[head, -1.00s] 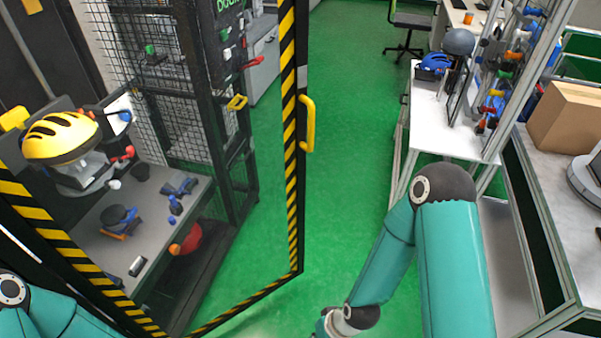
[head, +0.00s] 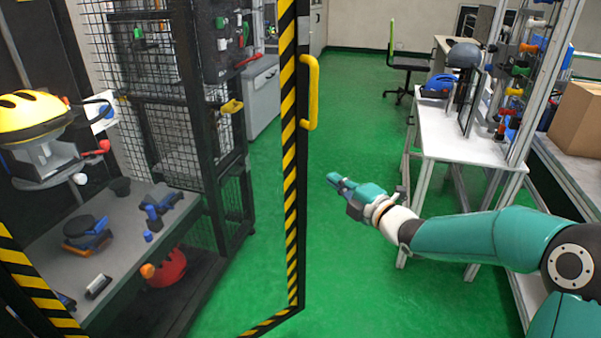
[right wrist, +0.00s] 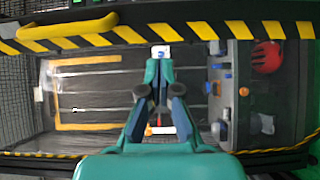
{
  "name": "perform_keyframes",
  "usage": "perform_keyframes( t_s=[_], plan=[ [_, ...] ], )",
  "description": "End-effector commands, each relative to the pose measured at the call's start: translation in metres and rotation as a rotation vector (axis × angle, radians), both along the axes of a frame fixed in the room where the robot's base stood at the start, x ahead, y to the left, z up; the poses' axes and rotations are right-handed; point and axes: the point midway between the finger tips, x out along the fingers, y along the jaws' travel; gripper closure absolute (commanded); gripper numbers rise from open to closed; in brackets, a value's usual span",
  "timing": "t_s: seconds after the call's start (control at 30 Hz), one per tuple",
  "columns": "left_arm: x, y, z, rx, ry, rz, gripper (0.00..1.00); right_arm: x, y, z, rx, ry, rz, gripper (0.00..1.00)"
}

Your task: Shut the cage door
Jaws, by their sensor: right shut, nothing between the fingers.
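The cage door stands open in the head view, its black and yellow striped frame (head: 291,190) crossing the left half. Its yellow handle (head: 311,92) is on the free upright edge, and shows at the top left of the right wrist view (right wrist: 68,27). My right gripper (head: 333,179) is shut and empty, to the right of the door edge and lower in the picture than the handle, apart from both. In the right wrist view its fingers (right wrist: 163,68) point toward the striped frame. My left gripper is not in view.
Inside the cage, a yellow helmet (head: 32,115) sits on a stand above a grey bench (head: 50,240); a red helmet (head: 167,268) lies lower. A white table (head: 450,140) and a cardboard box (head: 578,120) are at right. Green floor (head: 350,130) between is clear.

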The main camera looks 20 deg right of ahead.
Motion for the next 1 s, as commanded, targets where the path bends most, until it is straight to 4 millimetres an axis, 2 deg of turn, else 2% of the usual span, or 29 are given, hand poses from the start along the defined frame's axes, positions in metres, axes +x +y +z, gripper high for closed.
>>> perform_keyframes(
  t_s=[0.27,0.5,0.7,1.0],
  plan=[
    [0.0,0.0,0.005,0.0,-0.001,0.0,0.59,0.028,0.01,0.004,-0.015,-0.013,0.005,1.0],
    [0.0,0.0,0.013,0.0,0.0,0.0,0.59,0.076,0.026,0.004,-0.013,-0.012,0.004,1.0],
    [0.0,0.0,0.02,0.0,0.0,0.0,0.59,0.109,0.036,0.003,-0.012,-0.01,0.003,1.0],
    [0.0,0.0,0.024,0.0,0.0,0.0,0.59,0.131,0.043,0.003,-0.012,-0.01,0.002,1.0]
  ],
)
